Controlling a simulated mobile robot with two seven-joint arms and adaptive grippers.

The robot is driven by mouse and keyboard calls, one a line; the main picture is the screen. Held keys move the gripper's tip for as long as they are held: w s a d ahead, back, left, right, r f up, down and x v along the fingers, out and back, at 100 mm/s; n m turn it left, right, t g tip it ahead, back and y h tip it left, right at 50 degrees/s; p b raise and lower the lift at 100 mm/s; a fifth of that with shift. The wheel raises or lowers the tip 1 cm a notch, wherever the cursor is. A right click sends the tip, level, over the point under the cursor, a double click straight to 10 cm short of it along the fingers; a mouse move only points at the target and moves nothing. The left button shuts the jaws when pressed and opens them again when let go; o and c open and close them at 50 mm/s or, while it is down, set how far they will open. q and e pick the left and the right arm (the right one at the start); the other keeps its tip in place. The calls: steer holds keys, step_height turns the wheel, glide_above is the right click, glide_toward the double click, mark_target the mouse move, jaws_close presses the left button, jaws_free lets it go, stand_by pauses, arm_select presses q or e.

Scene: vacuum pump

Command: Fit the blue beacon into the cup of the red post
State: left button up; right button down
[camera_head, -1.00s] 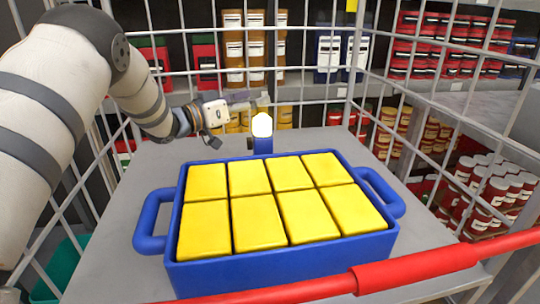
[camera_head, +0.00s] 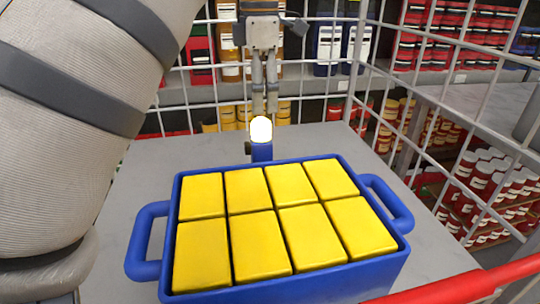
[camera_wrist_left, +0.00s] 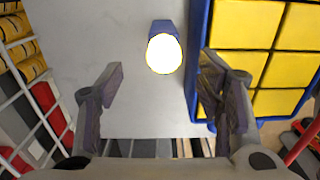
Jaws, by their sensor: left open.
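The blue beacon (camera_head: 262,150) stands upright on the grey table behind the blue crate, with a glowing white dome on a blue base. It also shows in the left wrist view (camera_wrist_left: 164,50), dome towards the camera. My left gripper (camera_head: 265,110) points down at or just behind the beacon in the head view. In the left wrist view the open left gripper (camera_wrist_left: 162,72) has its fingers spread to either side of the beacon's line, with nothing between the tips. I do not see a red post with a cup. My right gripper is out of view.
A blue crate (camera_head: 405,248) with several yellow blocks fills the table's middle; its wall is close to my left gripper's right finger in the wrist view.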

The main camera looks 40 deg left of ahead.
mark_target(262, 144)
arm_select(q)
steer(key=f, duration=1.1)
steer(key=shift+s+d+f+p, duration=0.15)
steer(key=shift+s+p, duration=0.05)
steer(key=shift+p, duration=0.1)
jaws_close()
